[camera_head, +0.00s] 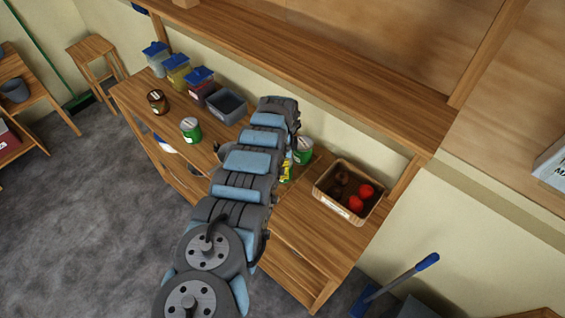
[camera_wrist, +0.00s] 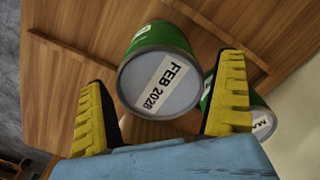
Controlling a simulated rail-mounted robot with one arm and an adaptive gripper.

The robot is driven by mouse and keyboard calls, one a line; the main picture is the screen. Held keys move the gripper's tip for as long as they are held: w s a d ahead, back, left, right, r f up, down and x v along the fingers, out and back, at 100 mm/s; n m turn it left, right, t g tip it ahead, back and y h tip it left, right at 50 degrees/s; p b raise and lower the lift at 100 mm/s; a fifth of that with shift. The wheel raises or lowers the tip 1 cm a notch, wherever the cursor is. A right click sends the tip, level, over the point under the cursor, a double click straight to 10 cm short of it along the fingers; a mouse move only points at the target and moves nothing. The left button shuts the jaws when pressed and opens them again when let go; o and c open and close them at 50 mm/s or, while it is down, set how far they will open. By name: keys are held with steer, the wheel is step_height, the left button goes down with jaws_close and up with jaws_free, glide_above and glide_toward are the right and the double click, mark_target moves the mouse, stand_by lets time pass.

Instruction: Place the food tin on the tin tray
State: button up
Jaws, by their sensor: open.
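In the wrist view a green tin (camera_wrist: 160,80) shows its pale end face, with a label reading FEB 2028. It appears between the yellow fingers of my gripper (camera_wrist: 165,72), which is open; I see no clear grip on it. A second green tin (camera_wrist: 262,120) is partly hidden behind the right finger. In the head view a green tin (camera_head: 303,151) is right of my arm, another green tin (camera_head: 190,130) left of it, and a brown tin (camera_head: 157,102) farther left. A grey open container (camera_head: 240,109) may be the tin tray; I cannot tell.
Blue-lidded jars (camera_head: 178,78) stand along the back of the wooden counter (camera_head: 285,232). A yellow-green item (camera_head: 286,170) is beside my arm. A wooden box (camera_head: 333,210) with red and brown items is at the right. A shelf (camera_head: 330,65) runs above the back.

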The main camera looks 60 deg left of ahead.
steer(key=shift+r+p, duration=1.3)
steer(key=shift+r, duration=0.3)
